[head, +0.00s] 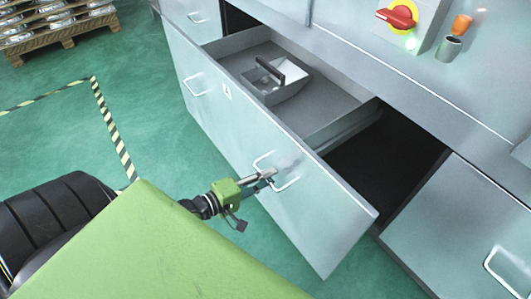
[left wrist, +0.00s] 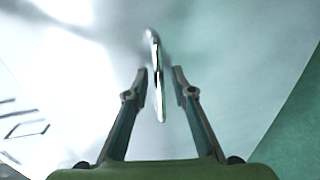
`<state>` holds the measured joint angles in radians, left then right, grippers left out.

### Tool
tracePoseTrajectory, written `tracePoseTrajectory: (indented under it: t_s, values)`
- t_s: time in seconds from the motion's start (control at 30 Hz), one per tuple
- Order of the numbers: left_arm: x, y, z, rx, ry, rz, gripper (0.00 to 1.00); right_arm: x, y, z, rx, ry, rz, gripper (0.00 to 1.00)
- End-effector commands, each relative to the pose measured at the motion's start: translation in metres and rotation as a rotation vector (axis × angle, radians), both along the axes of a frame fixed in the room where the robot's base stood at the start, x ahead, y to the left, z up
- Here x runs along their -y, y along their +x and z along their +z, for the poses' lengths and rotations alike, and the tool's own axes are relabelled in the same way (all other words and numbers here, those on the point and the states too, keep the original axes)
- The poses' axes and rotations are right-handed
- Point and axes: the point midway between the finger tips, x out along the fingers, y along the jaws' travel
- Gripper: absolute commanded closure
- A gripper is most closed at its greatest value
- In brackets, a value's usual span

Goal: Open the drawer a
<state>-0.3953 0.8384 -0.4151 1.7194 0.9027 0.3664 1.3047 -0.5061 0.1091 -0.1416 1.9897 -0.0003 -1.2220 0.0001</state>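The drawer (head: 300,190) with a small label on its front stands pulled far out of the grey cabinet, and its inside shows. Its front has two metal bar handles, a far one (head: 196,88) and a nearer one (head: 290,184). My left gripper (head: 268,176) is at the nearer handle. In the left wrist view the handle bar (left wrist: 158,80) stands between the two fingertips of my left gripper (left wrist: 160,88), with a visible gap on each side. The fingers are apart, around the bar rather than clamped on it. My right gripper is not in view.
A grey tote with a dark grip (head: 285,88) lies in the drawer. The cabinet carries a red and yellow rotary switch (head: 400,16) and an orange-tipped item (head: 461,24). A pallet of castings (head: 60,30) stands far left. Green floor left of the drawer is clear.

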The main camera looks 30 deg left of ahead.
Motion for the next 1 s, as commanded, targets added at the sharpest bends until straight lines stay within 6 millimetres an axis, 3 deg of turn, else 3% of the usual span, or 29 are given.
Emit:
tracePoseTrajectory:
  t_s: [0.23, 0.7, 1.0]
  values:
    - [-0.005, -0.015, 0.002, -0.003, 0.002, -0.001, 0.76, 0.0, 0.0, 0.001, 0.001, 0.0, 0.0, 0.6]
    - [-0.032, -0.091, 0.019, -0.004, 0.001, -0.002, 0.76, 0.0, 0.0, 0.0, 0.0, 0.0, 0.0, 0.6]
    - [-0.04, -0.11, 0.024, 0.0, 0.001, 0.0, 0.76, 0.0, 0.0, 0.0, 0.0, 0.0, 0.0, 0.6]
